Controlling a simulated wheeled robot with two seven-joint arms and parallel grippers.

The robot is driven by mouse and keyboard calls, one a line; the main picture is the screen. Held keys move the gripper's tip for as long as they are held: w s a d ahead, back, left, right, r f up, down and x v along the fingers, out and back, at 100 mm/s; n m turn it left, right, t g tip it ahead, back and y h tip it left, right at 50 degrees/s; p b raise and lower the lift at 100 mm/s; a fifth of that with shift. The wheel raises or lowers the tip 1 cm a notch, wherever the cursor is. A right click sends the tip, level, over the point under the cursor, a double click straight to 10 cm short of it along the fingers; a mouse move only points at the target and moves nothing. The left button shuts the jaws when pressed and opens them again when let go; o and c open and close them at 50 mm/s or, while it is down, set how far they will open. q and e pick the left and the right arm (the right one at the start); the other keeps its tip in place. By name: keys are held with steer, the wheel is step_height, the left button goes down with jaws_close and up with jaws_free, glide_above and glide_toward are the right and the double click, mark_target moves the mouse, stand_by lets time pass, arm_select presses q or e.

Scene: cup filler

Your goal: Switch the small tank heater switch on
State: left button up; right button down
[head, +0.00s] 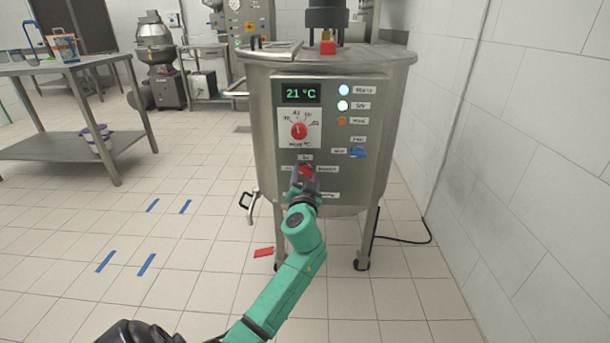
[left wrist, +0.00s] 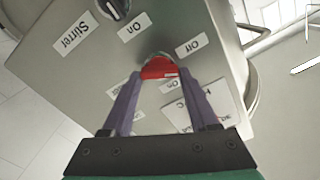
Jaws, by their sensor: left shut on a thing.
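The steel tank (head: 255,130) stands straight ahead with its control panel (head: 375,100) facing me. A red switch knob (left wrist: 160,68) sits low on the panel, with On and Off labels around it. Its name label is not readable. My left gripper (head: 304,177) is shut on this knob, with one finger on each side; it also shows in the left wrist view (left wrist: 160,85). The gripper hides part of the knob in the head view. On the panel, the mains lamp (head: 344,90) and stir lamp (head: 342,105) are bright; the orange lamp (head: 342,121) looks dim.
A red temperature dial (head: 299,131) and a display (head: 300,93) reading 21 °C are above the knob. A blue knob (head: 358,152) is to its right. A steel table (head: 60,95) stands at the left, a tiled wall (head: 520,130) at the right.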

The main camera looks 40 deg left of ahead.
arm_select(q)
steer(key=m+p, duration=0.1)
steer(key=m, duration=0.2)
steer(key=shift+d+m, duration=0.1)
steer(key=shift+m, duration=0.3)
steer(key=m, duration=0.2)
steer(key=shift+f+m+p, duration=0.1)
steer(key=shift+m+p, duration=0.3)
steer(key=m+p, duration=0.1)
steer(key=m, duration=0.2)
steer(key=shift+w, duration=0.1)
steer(key=shift+f+m+p, duration=0.25)
steer(key=shift+m+p, duration=0.3)
steer(key=shift+m, duration=0.95)
arm_select(e)
steer(key=s+d+r+g+h, duration=0.3)
steer(key=d+r+g, duration=0.1)
steer(key=d, duration=0.4)
steer(key=shift+r+g, duration=0.15)
steer(key=shift+g, duration=0.45)
steer(key=shift+d, duration=0.1)
arm_select(q)
steer(key=o, duration=1.4)
steer(key=shift+d+r, duration=0.1)
